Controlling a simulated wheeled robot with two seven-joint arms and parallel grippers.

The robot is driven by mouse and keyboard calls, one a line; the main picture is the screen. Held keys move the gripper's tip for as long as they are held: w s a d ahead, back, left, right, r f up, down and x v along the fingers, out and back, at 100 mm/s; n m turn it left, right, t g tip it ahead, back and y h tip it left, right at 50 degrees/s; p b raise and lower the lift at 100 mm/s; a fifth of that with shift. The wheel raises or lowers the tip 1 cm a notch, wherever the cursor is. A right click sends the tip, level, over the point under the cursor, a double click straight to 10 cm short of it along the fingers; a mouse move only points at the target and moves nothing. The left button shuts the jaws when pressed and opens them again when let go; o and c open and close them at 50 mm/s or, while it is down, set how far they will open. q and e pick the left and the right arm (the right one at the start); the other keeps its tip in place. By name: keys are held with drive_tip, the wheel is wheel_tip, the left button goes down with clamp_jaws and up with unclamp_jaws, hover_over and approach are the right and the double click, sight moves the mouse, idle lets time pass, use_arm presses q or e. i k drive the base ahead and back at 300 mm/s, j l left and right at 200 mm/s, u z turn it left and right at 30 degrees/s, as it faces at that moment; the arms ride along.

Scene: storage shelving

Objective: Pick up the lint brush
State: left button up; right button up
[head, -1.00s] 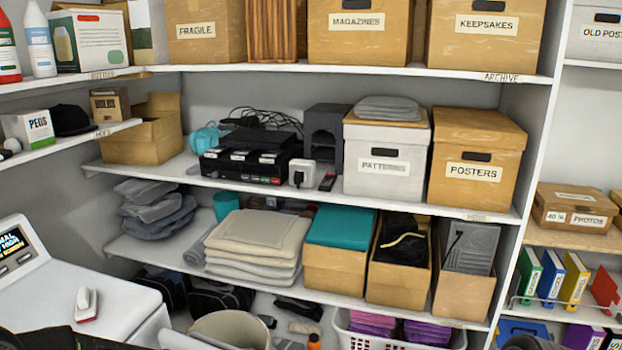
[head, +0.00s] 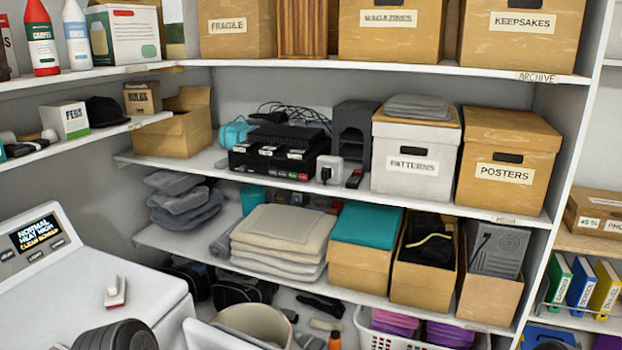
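A small brush with a white handle and a red lower edge, which looks like the lint brush (head: 115,291), lies on top of the white dryer (head: 150,290) at the lower left. It sits in front of the dryer's tilted display panel, with bare white surface around it. Neither gripper's fingers show in the head view. A dark rounded part at the bottom left edge, below the brush, may be part of my arm.
Shelves behind and right of the dryer hold folded towels (head: 280,235), a posters box (head: 508,160) and a patterns box (head: 415,155). A bin (head: 255,322) and a white laundry basket (head: 375,338) stand low. A side shelf (head: 90,138) overhangs the left.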

sight(115, 294)
drive_tip(key=u, duration=1.3)
